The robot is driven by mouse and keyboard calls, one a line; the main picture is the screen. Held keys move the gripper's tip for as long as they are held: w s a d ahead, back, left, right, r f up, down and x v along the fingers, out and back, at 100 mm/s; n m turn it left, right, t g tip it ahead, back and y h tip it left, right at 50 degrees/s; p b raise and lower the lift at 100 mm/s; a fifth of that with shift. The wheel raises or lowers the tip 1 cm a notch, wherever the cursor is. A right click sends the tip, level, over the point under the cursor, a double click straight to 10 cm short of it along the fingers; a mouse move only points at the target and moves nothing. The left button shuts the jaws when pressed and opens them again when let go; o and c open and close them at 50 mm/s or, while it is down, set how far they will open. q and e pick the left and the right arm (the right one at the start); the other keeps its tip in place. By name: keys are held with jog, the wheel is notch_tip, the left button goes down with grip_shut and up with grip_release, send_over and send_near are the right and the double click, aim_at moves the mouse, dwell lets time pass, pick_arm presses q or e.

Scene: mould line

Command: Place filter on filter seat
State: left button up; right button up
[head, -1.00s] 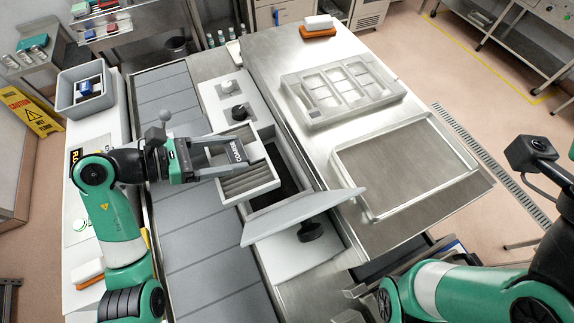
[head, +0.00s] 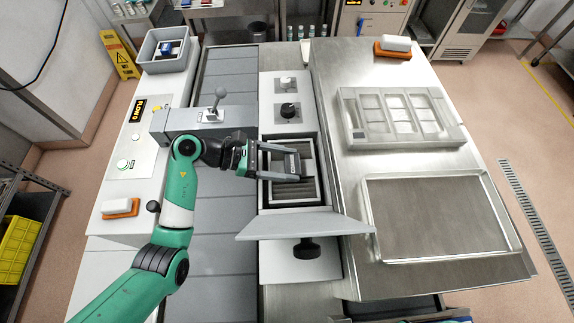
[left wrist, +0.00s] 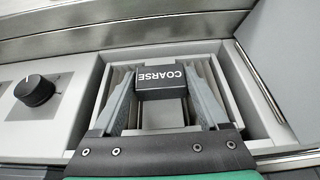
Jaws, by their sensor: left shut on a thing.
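The filter (head: 292,187) is a pale square frame with grey pleats and a dark block marked COARSE, which also shows in the left wrist view (left wrist: 160,78). My left gripper (head: 290,162) reaches in from the left and is shut on this block. The filter is level over or inside the square opening of the pale housing, where the filter seat (head: 322,204) is. In the left wrist view the housing walls surround the filter. I cannot tell whether it rests on the seat, whose floor is hidden. My right gripper is not in view.
A grey lid (head: 305,227) with a black knob stands raised at the near side of the opening. A black dial (head: 290,110) is behind it. A lever (head: 217,100) stands left. A moulded tray (head: 400,118) and a shallow framed tray (head: 430,215) lie on the right bench.

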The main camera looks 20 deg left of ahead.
pick_arm(q)
notch_tip(320, 180, down, 2)
jog(key=shift+f, duration=0.1)
jog(key=o, duration=1.4)
jog(key=shift+r, duration=0.25)
jog(key=b+v, duration=0.1)
jog(key=v, duration=1)
jog(key=shift+s+a, duration=0.3)
jog(key=shift+a, duration=0.05)
